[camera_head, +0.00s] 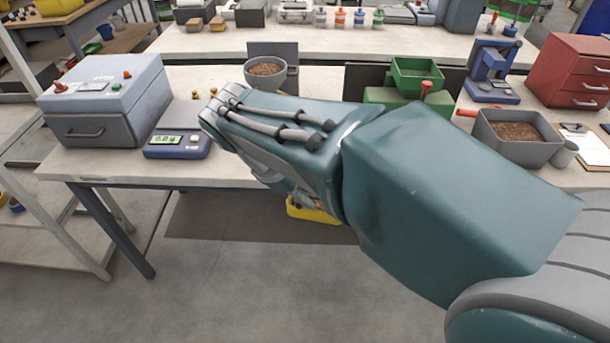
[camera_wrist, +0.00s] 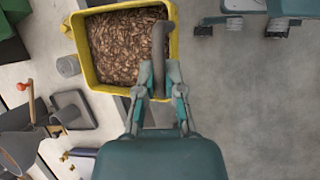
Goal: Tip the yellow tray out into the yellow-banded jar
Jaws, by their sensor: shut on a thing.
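The yellow tray (camera_wrist: 90,82) is at the upper middle of the wrist view, filled with brown pellets. My gripper (camera_wrist: 160,92) is shut on the tray at its near wall, by a grey bar that reaches over the pellets. I cannot pick out a yellow-banded jar. Small jars with coloured bands (camera_head: 340,18) stand on the rear bench, too small to tell a yellow one.
The front bench (camera_head: 240,178) holds a scale (camera_head: 178,145), a grey box machine (camera_head: 103,100), a grey pot of pellets (camera_head: 268,70), a green hopper (camera_head: 415,76), a grey bin of pellets (camera_head: 517,140) and red drawers (camera_head: 578,75). Floor in front of the bench is clear.

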